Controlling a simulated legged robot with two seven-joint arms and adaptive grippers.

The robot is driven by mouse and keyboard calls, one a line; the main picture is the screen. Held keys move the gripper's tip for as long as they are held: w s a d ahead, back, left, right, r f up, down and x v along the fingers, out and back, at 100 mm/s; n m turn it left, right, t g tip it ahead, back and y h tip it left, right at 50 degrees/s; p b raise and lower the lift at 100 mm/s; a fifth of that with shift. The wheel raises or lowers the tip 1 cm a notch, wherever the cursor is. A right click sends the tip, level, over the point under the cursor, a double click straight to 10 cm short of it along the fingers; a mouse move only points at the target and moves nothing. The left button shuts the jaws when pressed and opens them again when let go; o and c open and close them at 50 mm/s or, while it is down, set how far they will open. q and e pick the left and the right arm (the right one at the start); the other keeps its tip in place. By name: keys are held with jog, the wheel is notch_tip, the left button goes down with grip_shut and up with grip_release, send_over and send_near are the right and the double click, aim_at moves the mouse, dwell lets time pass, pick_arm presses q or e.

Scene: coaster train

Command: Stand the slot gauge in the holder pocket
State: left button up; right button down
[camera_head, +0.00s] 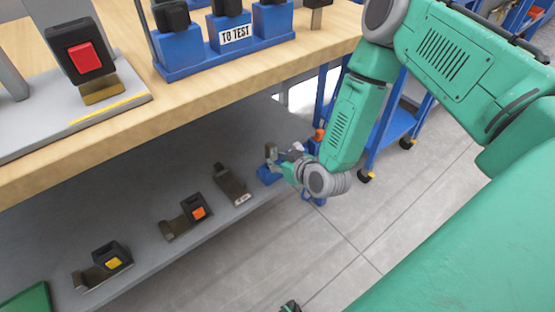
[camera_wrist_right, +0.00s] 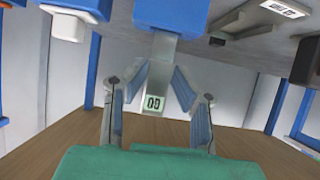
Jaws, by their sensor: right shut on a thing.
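My right gripper (camera_head: 278,164) is at the right end of the grey lower shelf, below the wooden bench top. It is shut on the slot gauge, a flat steel strip (camera_head: 270,151) with a white label, which lies between the two fingers in the right wrist view (camera_wrist_right: 158,77). A blue block (camera_head: 268,174) adjoins the strip; it also shows at the top of the wrist view (camera_wrist_right: 171,13). I cannot tell whether it is the gauge's handle or the holder. My left gripper is not seen.
Dark gauges lie on the shelf: one labelled (camera_head: 232,184), one with an orange square (camera_head: 188,214), one with a yellow square (camera_head: 103,264). A blue "TO TEST" rack (camera_head: 205,62) stands on the bench (camera_head: 310,62). A blue cart (camera_head: 392,120) stands behind my right arm.

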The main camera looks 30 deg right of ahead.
jog(key=shift+f+b, duration=0.75)
jog(key=shift+f, duration=0.25)
jog(key=c, duration=1.2)
grip_release()
jog(key=shift+s, duration=0.1)
jog(key=v, duration=1.1)
jog(key=shift+s+d+r, duration=0.1)
jog(key=shift+s+r, duration=0.05)
jog(key=shift+s, duration=0.15)
